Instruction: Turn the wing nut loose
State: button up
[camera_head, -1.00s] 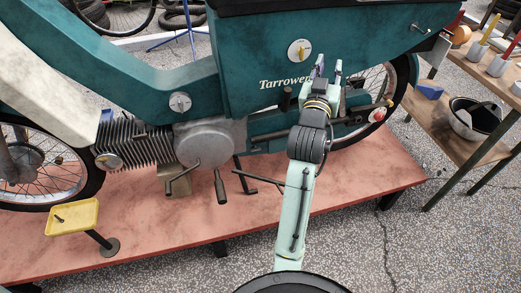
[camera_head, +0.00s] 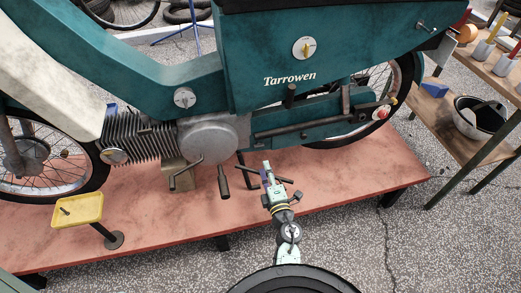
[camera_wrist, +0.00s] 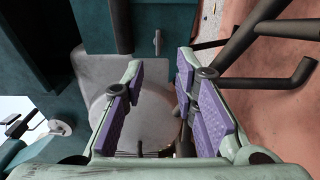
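My gripper (camera_head: 268,174) is low in front of the moped (camera_head: 160,65), above the front part of the red platform. In the wrist view it is open (camera_wrist: 159,66), with its purple pads apart and nothing between them. Small fittings that could be the wing nut are a winged fitting (camera_head: 421,27) at the upper right of the body and a red and yellow fitting (camera_head: 383,112) near the rear wheel. I cannot tell which is the wing nut. My gripper is well below and left of both, touching neither.
The grey engine cover (camera_head: 208,139) with a pedal crank (camera_head: 223,182) is left of my gripper. A yellow tray (camera_head: 78,211) on a stand is farther left. The red platform (camera_head: 345,180) is bare to the right.

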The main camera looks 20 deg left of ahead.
aim_at(259, 145)
jog(key=x, duration=0.9)
jog(key=shift+w+a, duration=0.15)
jog(key=shift+w, duration=0.05)
jog(key=shift+r, duration=0.1)
grip_shut()
